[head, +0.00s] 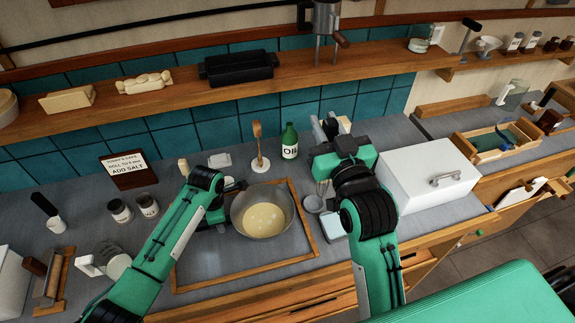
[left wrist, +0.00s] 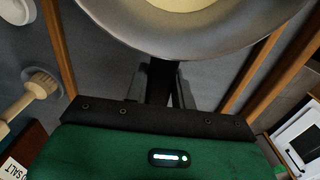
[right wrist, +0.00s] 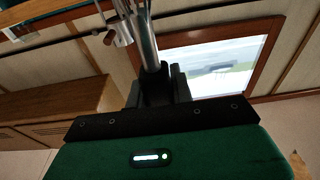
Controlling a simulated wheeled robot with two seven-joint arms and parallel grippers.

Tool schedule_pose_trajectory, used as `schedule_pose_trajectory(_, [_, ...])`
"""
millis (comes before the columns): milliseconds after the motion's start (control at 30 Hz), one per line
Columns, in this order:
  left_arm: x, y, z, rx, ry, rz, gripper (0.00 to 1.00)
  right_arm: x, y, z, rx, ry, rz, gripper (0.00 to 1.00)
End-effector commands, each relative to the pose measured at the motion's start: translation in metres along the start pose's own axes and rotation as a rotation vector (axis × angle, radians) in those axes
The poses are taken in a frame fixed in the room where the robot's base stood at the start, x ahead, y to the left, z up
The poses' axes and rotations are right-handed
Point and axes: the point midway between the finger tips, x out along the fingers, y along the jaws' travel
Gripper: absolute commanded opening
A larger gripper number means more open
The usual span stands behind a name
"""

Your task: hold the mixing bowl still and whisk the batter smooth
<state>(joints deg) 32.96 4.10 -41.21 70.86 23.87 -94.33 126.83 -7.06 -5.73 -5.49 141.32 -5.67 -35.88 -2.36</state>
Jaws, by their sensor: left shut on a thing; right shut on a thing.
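The steel mixing bowl (head: 243,222) stands upright on a wood-framed tray, with pale, slightly mottled batter (head: 264,219) in it. The bowl's rim also shows in the left wrist view (left wrist: 170,42). My left gripper (head: 226,184) is at the bowl's left side, shut on its rim. My right gripper (head: 330,140) is raised behind and right of the bowl, well apart from it. It is shut on a shiny metal handle (right wrist: 148,48), which looks like the whisk's. The wire end is not clearly visible.
A green oil bottle (head: 290,142) and a wooden brush (head: 257,145) stand behind the tray (head: 205,262). A shelf (head: 190,95) runs above.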

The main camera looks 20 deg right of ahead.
Motion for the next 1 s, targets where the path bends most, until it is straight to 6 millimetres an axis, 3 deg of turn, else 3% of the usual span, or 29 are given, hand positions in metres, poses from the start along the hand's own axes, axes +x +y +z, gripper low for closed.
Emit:
schedule_pose_trajectory(167, [0.000,0.000,0.000,0.000,0.000,0.000,0.00,0.013,-0.017,0.016,0.011,-0.003,-0.076,0.00])
schedule_pose_trajectory(600, [0.000,0.000,0.000,0.000,-0.001,0.000,0.00,0.054,-0.089,0.074,0.061,-0.002,-0.420,0.00])
schedule_pose_trajectory(1000, [0.000,0.000,0.000,0.000,-0.001,0.001,0.00,0.079,-0.131,0.112,0.102,-0.001,-0.678,0.00])
